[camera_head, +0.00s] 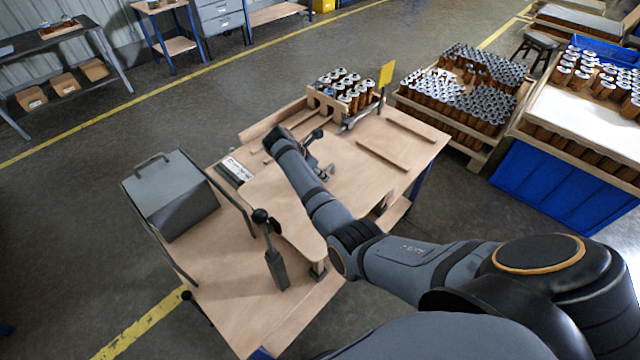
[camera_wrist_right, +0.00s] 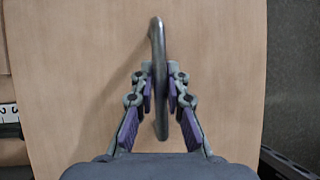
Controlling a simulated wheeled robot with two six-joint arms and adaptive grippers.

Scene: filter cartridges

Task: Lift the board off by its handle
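The light wooden board (camera_wrist_right: 90,60) fills most of the right wrist view, with a narrow grey bar handle (camera_wrist_right: 158,45) standing on it. My right gripper (camera_wrist_right: 160,88) has its two purple-padded fingers close in on both sides of the handle, with hardly any gap seen. The board lies flat as far as I can see. In the head view my right arm reaches over the wooden bench (camera_head: 225,270); its gripper (camera_head: 314,168) is partly hidden behind my forearm. My left gripper is not in view.
A grey box (camera_head: 170,195) with a handle stands at the bench's left. An upright lever (camera_head: 272,255) with a black knob stands near the front. A wooden rack (camera_head: 325,105) of cartridges and a yellow flag (camera_head: 386,74) are at the back. Crates of cartridges (camera_head: 460,90) stand right.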

